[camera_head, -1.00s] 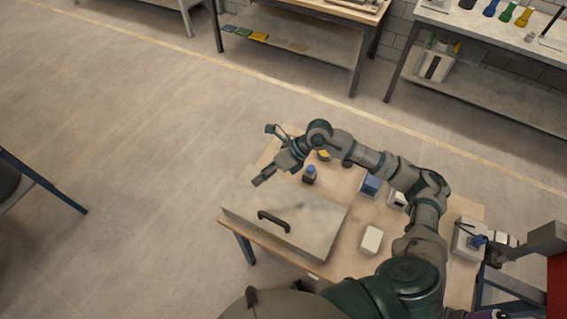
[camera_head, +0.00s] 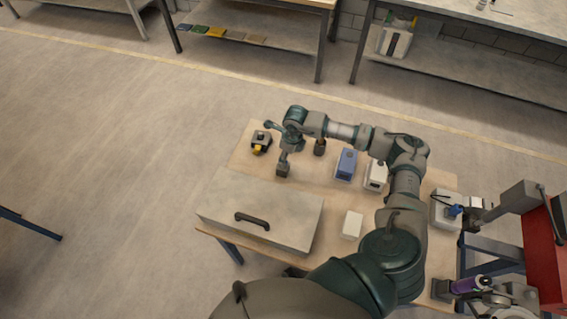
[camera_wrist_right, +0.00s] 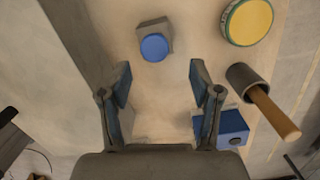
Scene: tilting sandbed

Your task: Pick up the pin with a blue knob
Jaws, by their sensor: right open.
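The pin with a blue knob (camera_wrist_right: 154,47) shows in the right wrist view as a round blue top on a grey block, upright on the wooden table. My right gripper (camera_wrist_right: 160,82) is open and empty, its fingers pointing down. The knob lies ahead of the fingertips, roughly in line with the gap and apart from both. In the head view my right gripper (camera_head: 283,168) is over the table behind the grey lidded box, and it hides the blue knob. My left gripper is not in view.
A yellow-topped round item (camera_wrist_right: 248,22), a dark cup with a wooden handle (camera_wrist_right: 262,98) and a blue box (camera_head: 346,164) stand near the gripper. A grey box with a handle (camera_head: 262,205) fills the table's front left. A white block (camera_head: 352,225) stands right of it.

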